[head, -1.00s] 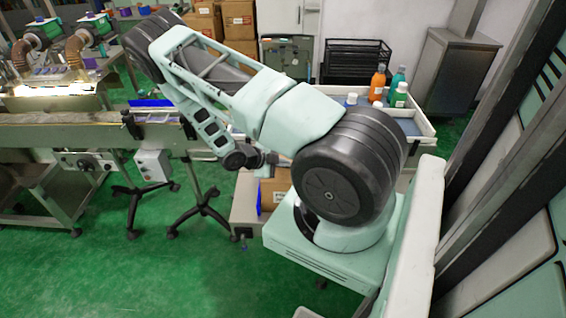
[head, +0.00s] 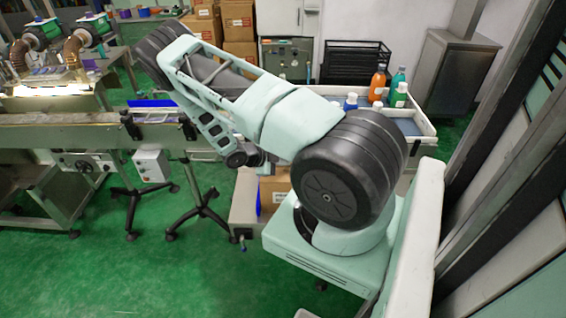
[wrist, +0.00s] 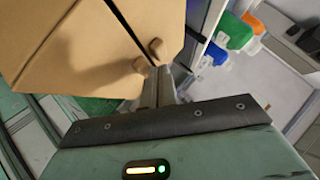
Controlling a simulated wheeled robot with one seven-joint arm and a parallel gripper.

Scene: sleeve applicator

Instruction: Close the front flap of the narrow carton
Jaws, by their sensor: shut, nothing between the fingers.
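The narrow carton (wrist: 70,45) is brown cardboard and fills the upper left of the wrist view. A thin dark gap runs between its large left panel and a smaller panel (wrist: 155,18) on the right; I cannot tell which of them is the front flap. My gripper (wrist: 158,82) is shut and empty, with its fingers close against the cardboard near the lower end of the gap. I cannot tell if they touch it. In the head view, part of a brown carton (head: 274,187) shows below my arm, and my arm hides my fingertips.
A white-rimmed tray (head: 424,133) with several bottles, including an orange one (head: 378,84), stands behind my arm. A conveyor (head: 60,133) is at the left, with a stand on black feet (head: 203,212) near it. Green floor is clear at the front left.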

